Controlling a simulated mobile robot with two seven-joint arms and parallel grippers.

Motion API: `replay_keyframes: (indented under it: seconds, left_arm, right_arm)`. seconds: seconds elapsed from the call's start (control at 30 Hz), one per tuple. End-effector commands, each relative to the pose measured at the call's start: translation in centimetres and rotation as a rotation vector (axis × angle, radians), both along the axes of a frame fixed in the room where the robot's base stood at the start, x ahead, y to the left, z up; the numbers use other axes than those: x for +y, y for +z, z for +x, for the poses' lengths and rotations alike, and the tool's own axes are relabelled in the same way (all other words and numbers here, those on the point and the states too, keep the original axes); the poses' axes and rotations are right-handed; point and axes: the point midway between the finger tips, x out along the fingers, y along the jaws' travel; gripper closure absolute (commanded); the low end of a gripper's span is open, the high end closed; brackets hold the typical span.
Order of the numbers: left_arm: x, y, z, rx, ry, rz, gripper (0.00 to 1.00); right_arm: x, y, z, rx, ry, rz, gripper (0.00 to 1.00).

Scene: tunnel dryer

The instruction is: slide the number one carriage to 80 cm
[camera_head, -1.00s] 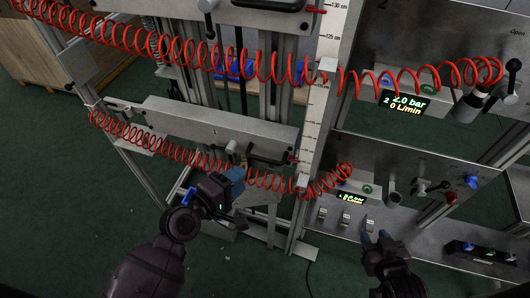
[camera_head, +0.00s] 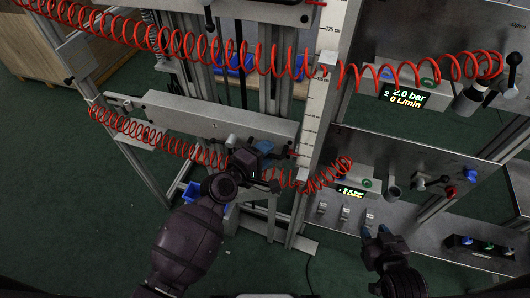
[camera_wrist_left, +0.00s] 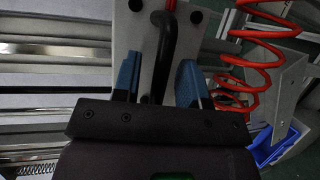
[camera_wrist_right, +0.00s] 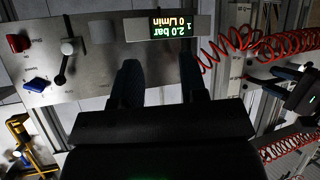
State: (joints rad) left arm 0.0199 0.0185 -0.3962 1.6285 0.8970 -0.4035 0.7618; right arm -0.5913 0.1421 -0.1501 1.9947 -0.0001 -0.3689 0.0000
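The number one carriage (camera_head: 205,116) is the lower grey beam in the head view, with a red pointer (camera_head: 293,155) at its right end beside the vertical centimetre scale (camera_head: 324,95). The scale figure at that pointer is too small to read. My left gripper (camera_head: 264,148) is at the carriage's right part and hides much of the handle there. In the left wrist view the black handle (camera_wrist_left: 163,50) lies between the two blue fingertips, with a gap on its left side. My right gripper (camera_head: 382,236) is open and empty in front of the lower control panel.
The lower panel (camera_head: 405,165) has a lit display (camera_head: 351,191), a lever (camera_head: 432,182) and a blue knob (camera_head: 471,174). Red coiled hoses (camera_head: 160,143) cross in front of the frame near my left arm. The upper carriage (camera_head: 250,8) is above.

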Motion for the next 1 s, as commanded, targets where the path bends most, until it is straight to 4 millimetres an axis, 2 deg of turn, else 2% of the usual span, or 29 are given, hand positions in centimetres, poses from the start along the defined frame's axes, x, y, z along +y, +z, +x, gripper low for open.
replay_keyframes:
  seconds: [0.27,0.5,0.53,0.83,1.0]
  left_arm:
    - [0.0,0.0,0.1,-0.001,0.000,0.001,0.61]
    - [0.0,0.0,0.1,-0.001,0.000,0.001,0.98]
    - [0.0,0.0,0.1,-0.001,0.000,0.001,1.00]
    - [0.0,-0.2,0.1,0.000,0.000,0.001,1.00]
    - [0.0,-1.6,0.0,0.002,0.000,0.003,1.00]
  right_arm:
    - [-0.1,-0.5,-0.6,0.014,-0.003,-0.001,0.61]
    - [-0.2,-0.9,-1.2,0.028,-0.006,0.000,0.61]
    - [-0.2,-0.9,-1.2,0.028,-0.006,0.000,0.61]
    - [-0.1,-0.8,-0.8,0.019,-0.004,0.000,0.61]
    - [0.0,-1.4,-0.3,0.009,-0.001,0.000,0.61]
